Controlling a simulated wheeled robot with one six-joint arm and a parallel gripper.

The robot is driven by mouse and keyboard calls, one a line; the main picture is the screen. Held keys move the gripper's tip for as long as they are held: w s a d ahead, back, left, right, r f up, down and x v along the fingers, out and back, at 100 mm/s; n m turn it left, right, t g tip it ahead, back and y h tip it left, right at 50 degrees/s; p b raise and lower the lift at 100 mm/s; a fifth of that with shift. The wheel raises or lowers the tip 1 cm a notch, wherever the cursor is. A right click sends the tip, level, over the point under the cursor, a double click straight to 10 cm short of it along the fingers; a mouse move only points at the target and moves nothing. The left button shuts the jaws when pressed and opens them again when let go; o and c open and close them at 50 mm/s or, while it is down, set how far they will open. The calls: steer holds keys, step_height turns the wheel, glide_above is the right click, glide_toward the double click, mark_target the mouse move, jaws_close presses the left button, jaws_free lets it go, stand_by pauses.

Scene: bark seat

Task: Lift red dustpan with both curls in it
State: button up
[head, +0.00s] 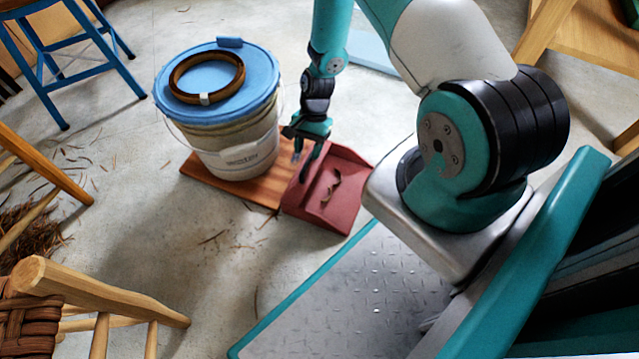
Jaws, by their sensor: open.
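The red dustpan (343,213) lies on the floor, its rear part by or on a reddish-brown board. Dark curls (331,188) lie inside the pan; they look like two pieces close together, though they are small. My gripper (304,157) hangs over the left back part of the dustpan, fingers pointing down, open, with nothing seen between them. The arm and gripper cover part of the pan's back edge, and I cannot make out its handle. Whether the fingers touch the pan I cannot tell.
A white bucket (238,150) with a blue lid (255,72) and a brown ring (182,82) on top stands on the board (213,182), close left of my gripper. Wooden stools (100,290) stand at the left. Bark scraps litter the concrete floor (180,280).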

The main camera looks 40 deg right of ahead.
steer(key=b+x, duration=0.2)
steer(key=x, duration=0.1)
steer(key=b+x, duration=0.1)
steer(key=shift+s+d+f+b, duration=0.15)
steer(key=shift+s+f+b, duration=0.15)
steer(key=shift+f, duration=0.15)
steer(key=shift+r, duration=0.1)
jaws_close()
steer(key=shift+r, duration=0.15)
step_height(320, 180, up, 20)
steer(key=p, duration=1.2)
step_height(320, 180, up, 10)
steer(key=p, duration=1)
glide_above(308, 161)
